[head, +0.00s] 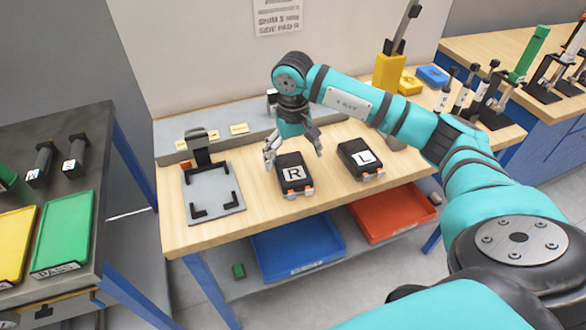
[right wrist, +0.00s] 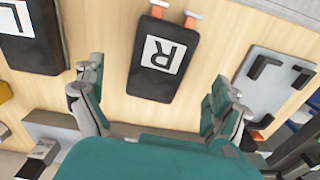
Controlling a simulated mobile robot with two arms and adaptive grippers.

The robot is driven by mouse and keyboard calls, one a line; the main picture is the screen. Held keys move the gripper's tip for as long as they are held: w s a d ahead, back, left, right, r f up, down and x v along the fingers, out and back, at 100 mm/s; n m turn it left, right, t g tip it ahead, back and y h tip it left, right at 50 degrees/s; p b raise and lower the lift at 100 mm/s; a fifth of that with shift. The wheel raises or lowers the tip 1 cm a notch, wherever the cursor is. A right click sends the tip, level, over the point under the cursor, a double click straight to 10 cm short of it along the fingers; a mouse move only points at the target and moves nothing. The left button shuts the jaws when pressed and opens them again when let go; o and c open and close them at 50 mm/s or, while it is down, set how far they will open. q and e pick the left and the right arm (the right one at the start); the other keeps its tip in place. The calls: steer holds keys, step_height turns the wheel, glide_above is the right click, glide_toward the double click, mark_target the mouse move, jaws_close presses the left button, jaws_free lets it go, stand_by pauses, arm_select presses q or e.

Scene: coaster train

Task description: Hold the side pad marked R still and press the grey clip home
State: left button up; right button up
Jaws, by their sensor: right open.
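The side pad marked R (head: 291,186) is a black block with a white R label and orange tabs at its front edge. It lies flat on the wooden bench. My right gripper (head: 294,152) is open and empty above the pad's back end, its fingers spread to either side. In the right wrist view the R pad (right wrist: 150,84) shows between and beyond the fingertips (right wrist: 160,78), with no contact that I can make out. My left gripper is out of view.
A pad marked L (head: 358,172) lies right of R. A grey fixture plate (head: 228,188) with black corner stops and an upright clamp stands left. A grey ledge (head: 178,133) runs behind. Blue (head: 300,262) and red (head: 392,222) trays sit below. Bare wood separates plate and pads.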

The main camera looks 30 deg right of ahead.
mark_target(293, 170)
step_height(293, 170, down, 5)
steer(key=shift+f+p, duration=0.15)
steer(key=shift+p, duration=0.3)
steer(key=shift+f, duration=0.5)
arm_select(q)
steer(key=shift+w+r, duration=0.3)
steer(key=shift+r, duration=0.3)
arm_select(e)
steer(key=c, duration=1.5)
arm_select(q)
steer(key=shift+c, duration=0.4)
